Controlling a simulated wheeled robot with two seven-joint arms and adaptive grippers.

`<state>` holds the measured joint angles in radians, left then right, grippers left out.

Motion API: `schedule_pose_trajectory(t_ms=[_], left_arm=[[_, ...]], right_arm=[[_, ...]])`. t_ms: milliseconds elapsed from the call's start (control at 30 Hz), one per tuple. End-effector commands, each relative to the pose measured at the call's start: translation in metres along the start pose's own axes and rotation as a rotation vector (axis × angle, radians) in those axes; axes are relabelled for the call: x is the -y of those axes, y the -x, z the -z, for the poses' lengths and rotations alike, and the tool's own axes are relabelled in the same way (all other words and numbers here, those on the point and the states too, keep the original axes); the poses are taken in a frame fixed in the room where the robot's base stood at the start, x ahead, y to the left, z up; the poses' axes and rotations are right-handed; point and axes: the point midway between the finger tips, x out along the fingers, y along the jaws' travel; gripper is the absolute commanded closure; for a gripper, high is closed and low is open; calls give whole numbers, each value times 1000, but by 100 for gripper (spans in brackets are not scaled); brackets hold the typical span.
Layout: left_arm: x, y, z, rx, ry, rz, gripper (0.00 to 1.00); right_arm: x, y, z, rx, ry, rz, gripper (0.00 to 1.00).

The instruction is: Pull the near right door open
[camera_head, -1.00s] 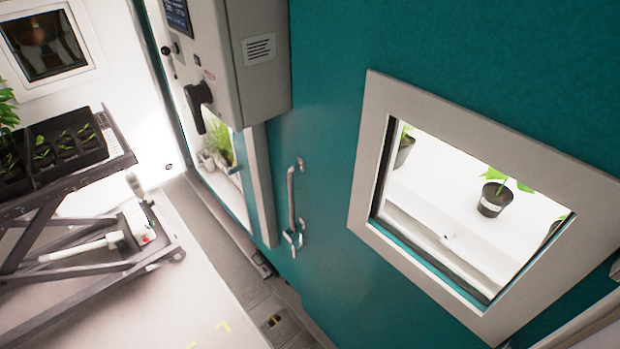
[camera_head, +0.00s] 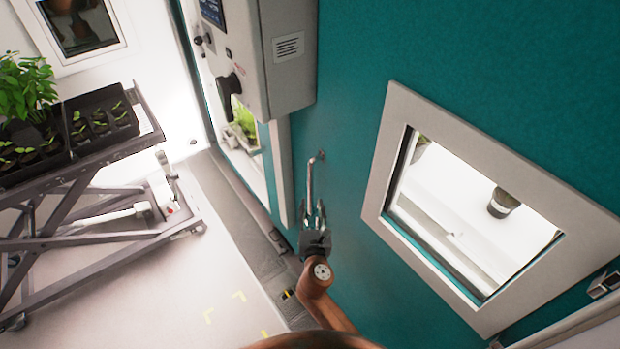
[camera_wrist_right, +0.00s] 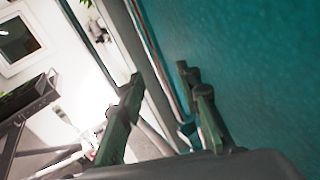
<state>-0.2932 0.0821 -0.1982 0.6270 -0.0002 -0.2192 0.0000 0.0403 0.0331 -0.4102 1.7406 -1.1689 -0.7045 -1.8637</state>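The teal door (camera_head: 345,130) fills the right half of the head view and looks closed. Its slim metal handle (camera_head: 310,180) stands upright near the door's left edge. My right gripper (camera_head: 313,212) is at the lower part of the handle, with its fingers apart. In the right wrist view, the open right gripper (camera_wrist_right: 163,108) has one finger on each side of the handle (camera_wrist_right: 163,60) as pictured. I cannot tell whether either finger touches it. The handle's lower end is partly hidden by the gripper in the head view. My left gripper is not in view.
A grey control box (camera_head: 285,60) juts out left of the handle. A framed window (camera_head: 376,180) is set in the door. A cart (camera_head: 105,170) with dark seedling trays (camera_head: 100,97) stands at left. The pale floor (camera_head: 170,290) between cart and door is clear.

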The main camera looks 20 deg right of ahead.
Motion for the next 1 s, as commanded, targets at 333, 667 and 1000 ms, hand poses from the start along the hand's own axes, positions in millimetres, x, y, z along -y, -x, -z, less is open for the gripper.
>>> schedule_pose_trajectory(t_ms=[333, 667, 1000], left_arm=[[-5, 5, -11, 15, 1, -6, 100], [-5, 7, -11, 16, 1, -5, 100], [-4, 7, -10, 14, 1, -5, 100]], right_arm=[[-8, -12, -52, 87, 104, 12, 69], [-7, -60, -55, 85, 102, 12, 69], [-7, -69, -55, 83, 100, 11, 69]])
